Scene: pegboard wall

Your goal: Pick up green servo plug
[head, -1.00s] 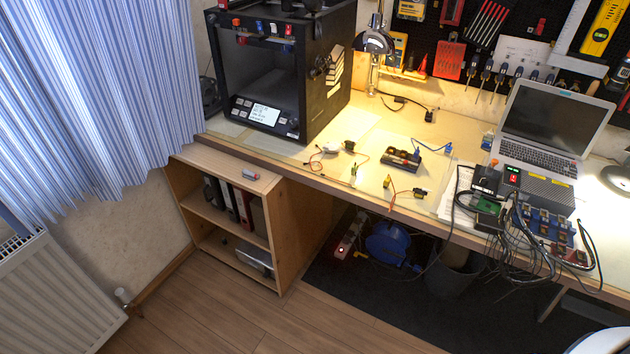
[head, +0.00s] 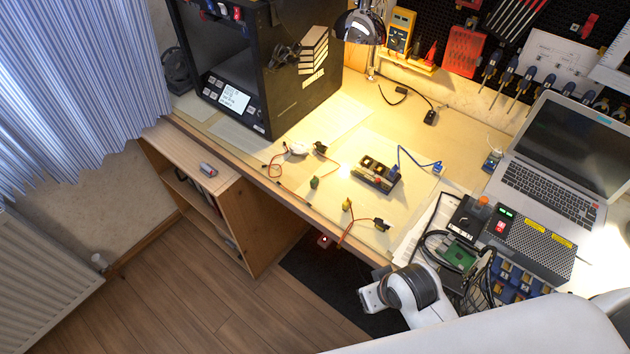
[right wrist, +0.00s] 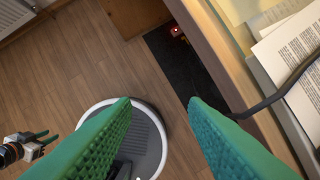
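The green servo plug (head: 314,183) is a small green piece near the front edge of the wooden bench (head: 262,166) in the head view, with a thin cable by it. A yellow plug (head: 347,204) lies to its right, on orange wires leading to a small dark servo (head: 381,224). My right gripper (right wrist: 160,102) is open and empty, its green fingers wide apart above the floor beside the bench. It is away from the plug, which does not show in the wrist view. My left gripper (right wrist: 41,140) seems to show small at the left of the wrist view; its opening is unclear.
A dark box with a 3D printer look (head: 262,75) stands at the back left. A black module (head: 376,174) with a blue lead lies right of the plugs. The laptop (head: 560,165) and power supply (head: 527,248) crowd the right. A low shelf (head: 187,157) stands left.

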